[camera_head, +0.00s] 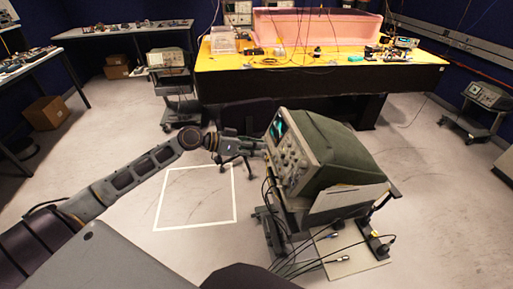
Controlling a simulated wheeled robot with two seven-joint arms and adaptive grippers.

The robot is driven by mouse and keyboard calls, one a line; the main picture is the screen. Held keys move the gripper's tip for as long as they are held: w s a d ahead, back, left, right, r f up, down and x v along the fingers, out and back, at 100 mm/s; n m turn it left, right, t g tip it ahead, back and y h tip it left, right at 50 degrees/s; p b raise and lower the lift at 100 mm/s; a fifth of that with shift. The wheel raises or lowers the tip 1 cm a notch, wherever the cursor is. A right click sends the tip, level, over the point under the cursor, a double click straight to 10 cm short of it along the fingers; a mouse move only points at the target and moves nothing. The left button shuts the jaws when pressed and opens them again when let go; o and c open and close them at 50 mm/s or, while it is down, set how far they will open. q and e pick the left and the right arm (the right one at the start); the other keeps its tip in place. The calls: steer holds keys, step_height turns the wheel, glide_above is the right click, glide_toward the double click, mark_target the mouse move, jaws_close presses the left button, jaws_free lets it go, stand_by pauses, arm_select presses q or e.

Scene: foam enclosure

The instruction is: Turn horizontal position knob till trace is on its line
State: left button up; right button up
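An oscilloscope (338,150) with a green cover and grey front panel stands on a cart, its panel turned to the left. Its small screen (278,127) shows a greenish glow; the trace and its line are too small to make out. Several knobs (289,158) sit on the panel beside and below the screen; I cannot tell which is the horizontal position knob. My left gripper (258,147) reaches in from the left, with its fingertips close to the panel's left edge. Contact with a knob and the finger opening cannot be made out. My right gripper is not in view.
The cart (328,215) holds the oscilloscope, with black cables hanging down its front. A white square outline (196,226) marks the floor to its left. A yellow-topped bench (225,62) stands behind. Another cart with an instrument (166,58) stands back left.

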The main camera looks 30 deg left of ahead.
mark_target(291, 152)
arm_select(q)
step_height(291, 152, up, 4)
steer(key=w+a+t, duration=0.1)
steer(key=w+t, duration=0.1)
steer(key=w, duration=0.1)
steer(key=shift+s+a+f+m+g+h+b, duration=0.15)
steer(key=shift+s+f+m+g, duration=0.4)
steer(key=shift+m, duration=0.7)
steer(key=shift+s+a+f+m+g+h+b, duration=0.15)
steer(key=shift+s+f+m+g, duration=0.4)
steer(key=shift+m, duration=0.65)
steer(key=shift+s+a+f+m+g+h+b, duration=0.15)
steer(key=shift+s+f+m+g, duration=0.35)
steer(key=shift+m, duration=0.75)
steer(key=shift+f, duration=0.1)
steer(key=shift+p+x, duration=1.75)
steer(key=shift+x, duration=5.15)
steer(key=shift+w+a, duration=0.1)
